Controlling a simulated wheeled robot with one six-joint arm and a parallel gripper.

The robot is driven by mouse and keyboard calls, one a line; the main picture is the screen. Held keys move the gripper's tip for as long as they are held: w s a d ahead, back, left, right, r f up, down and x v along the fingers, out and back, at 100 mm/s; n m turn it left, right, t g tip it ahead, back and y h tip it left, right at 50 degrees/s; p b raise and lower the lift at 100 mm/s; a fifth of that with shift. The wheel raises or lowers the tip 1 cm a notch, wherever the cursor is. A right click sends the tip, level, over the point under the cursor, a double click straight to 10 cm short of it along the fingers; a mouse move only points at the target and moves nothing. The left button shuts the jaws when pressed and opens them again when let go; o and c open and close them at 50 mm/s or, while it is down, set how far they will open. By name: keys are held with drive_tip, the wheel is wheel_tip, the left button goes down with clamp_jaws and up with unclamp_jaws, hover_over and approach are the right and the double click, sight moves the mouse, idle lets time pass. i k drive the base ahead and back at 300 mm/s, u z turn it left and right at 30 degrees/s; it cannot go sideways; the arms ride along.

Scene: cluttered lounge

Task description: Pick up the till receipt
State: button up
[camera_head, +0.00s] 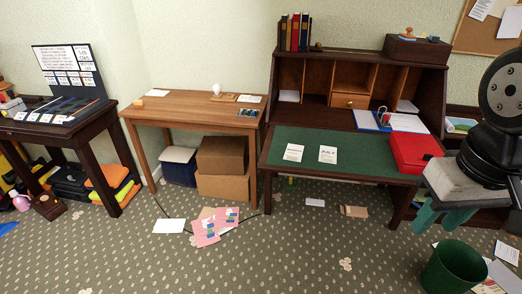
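I cannot tell for sure which paper is the till receipt, as the print is too small to read. Two small white printed slips lie on the green desk top: a left slip (294,152) and a right slip (328,154). A plain white slip (315,202) lies on the carpet below the desk. My gripper (442,217) is at the right, in front of the desk's right end, with its green fingers pointing down. The fingers look spread apart, with nothing seen between them. It is well to the right of all these slips.
A red box (415,152) sits at the desk's right end. A green bin (453,268) stands on the floor below my gripper. Pink papers (207,232) and a white sheet (169,226) lie on the carpet. The carpet in the front middle is mostly clear.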

sight(294, 152)
drive_tip(key=u, duration=0.05)
drive_tip(key=i, duration=1)
drive_tip(key=z, duration=0.35)
